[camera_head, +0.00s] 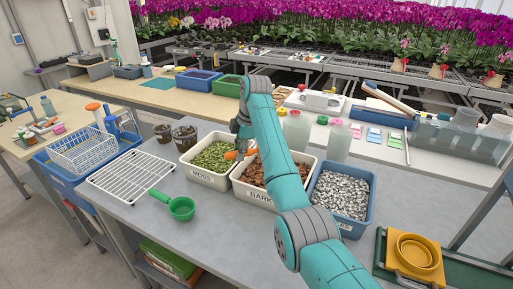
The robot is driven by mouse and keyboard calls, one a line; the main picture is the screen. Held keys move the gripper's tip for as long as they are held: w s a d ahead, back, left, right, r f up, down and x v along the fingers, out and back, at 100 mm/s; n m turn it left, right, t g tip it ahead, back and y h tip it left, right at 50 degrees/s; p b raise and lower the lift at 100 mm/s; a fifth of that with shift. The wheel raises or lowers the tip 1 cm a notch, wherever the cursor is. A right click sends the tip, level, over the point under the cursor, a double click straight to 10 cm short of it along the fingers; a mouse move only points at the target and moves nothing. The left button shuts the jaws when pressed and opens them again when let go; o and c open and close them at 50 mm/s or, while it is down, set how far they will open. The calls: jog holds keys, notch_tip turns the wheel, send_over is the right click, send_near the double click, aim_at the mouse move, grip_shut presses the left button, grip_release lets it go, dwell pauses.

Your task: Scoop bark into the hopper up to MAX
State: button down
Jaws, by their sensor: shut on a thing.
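The bark bin (252,195), a white tub labelled BARK, stands on the near grey table, full of brown bark chips (262,178). My gripper (240,146) is above the border between the moss bin and the bark bin. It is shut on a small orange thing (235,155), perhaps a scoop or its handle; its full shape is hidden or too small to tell. A green scoop (182,208) lies on the table front left. I cannot make out a hopper with a MAX mark.
A white MOSS bin (205,178) stands left of the bark, a blue bin of grey-white grains (340,218) right. A white wire rack (130,176) lies left; two dark pots (185,138) stand behind. Yellow round ware (416,252) sits front right.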

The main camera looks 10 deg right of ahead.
jog(key=shift+d+f+t, duration=0.15)
jog(key=shift+t, duration=0.15)
jog(key=shift+s+d+f+t, duration=0.1)
jog(key=shift+f+t, duration=0.1)
jog(key=shift+t, duration=0.4)
jog(key=t, duration=0.2)
jog(key=f+t+y, duration=0.1)
jog(key=shift+s+f+n+t, duration=0.1)
jog(key=shift+s+n+t, duration=0.2)
jog(key=shift+t, duration=0.1)
jog(key=t, duration=0.3)
jog(key=shift+s+f+y, duration=0.1)
jog(key=shift+f+y, duration=0.2)
jog(key=shift+y, duration=0.1)
jog(key=shift+s+t, duration=0.2)
jog(key=shift+t, duration=0.1)
jog(key=shift+s+r+n+t, duration=0.15)
jog(key=shift+n+t, duration=0.15)
jog(key=shift+t, duration=0.3)
